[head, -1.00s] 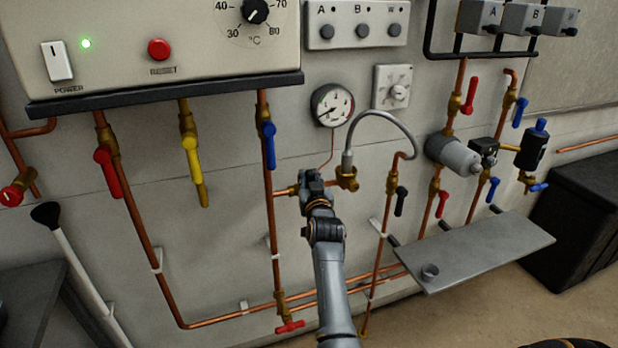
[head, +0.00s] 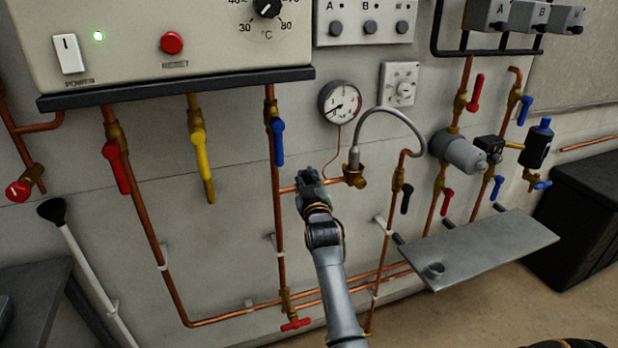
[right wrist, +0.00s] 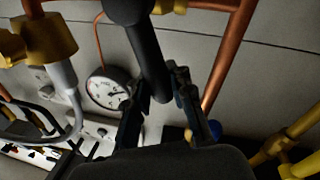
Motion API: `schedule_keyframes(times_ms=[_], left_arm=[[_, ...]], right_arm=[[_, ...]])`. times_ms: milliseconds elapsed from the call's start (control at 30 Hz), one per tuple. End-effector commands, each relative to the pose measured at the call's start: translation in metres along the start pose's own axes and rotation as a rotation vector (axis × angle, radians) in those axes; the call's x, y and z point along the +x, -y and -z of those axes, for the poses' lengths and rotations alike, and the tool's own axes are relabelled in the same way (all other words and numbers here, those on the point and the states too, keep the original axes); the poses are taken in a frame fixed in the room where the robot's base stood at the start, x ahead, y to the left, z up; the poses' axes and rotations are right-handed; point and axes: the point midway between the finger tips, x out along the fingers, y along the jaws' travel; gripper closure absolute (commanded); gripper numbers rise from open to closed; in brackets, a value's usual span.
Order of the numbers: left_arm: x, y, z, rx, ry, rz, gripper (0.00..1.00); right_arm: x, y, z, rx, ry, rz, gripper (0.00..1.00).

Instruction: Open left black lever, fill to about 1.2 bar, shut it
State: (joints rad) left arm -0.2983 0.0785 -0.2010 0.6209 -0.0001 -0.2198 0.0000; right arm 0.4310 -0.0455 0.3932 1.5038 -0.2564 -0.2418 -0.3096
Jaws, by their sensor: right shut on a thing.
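The left black lever (right wrist: 150,60) shows in the right wrist view as a dark bar hanging down between the fingers of my right gripper (right wrist: 162,92). In the head view my right gripper (head: 308,182) hides the lever and part of its valve, on the short copper branch beside the brass fitting (head: 355,176). My right gripper is shut on the lever. The round pressure gauge (head: 340,102) is above; its needle points to the lower left, too small to read exactly. It also shows in the right wrist view (right wrist: 107,90).
A silver hose (head: 392,110) arches to the right pipe, which has another black lever (head: 407,198). A blue lever (head: 277,142) and a yellow lever (head: 205,165) hang to the left. A grey shelf (head: 490,250) juts out at lower right.

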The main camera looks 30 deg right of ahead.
Motion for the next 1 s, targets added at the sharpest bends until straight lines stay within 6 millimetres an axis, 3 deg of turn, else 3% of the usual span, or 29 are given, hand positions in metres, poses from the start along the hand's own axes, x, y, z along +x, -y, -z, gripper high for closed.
schedule_keyframes(times_ms=[33,500,1000], left_arm=[[0.005,0.0,-0.002,0.0,0.002,0.0,0.6],[0.029,0.0,-0.005,0.0,0.004,0.0,0.6],[0.039,0.0,-0.006,-0.001,0.004,0.001,0.6]], right_arm=[[-0.002,0.006,-0.007,-0.046,0.001,0.006,1.0],[-0.007,0.033,-0.015,-0.421,-0.074,0.007,1.0],[-0.009,0.042,-0.019,-0.569,-0.101,0.007,1.0]])
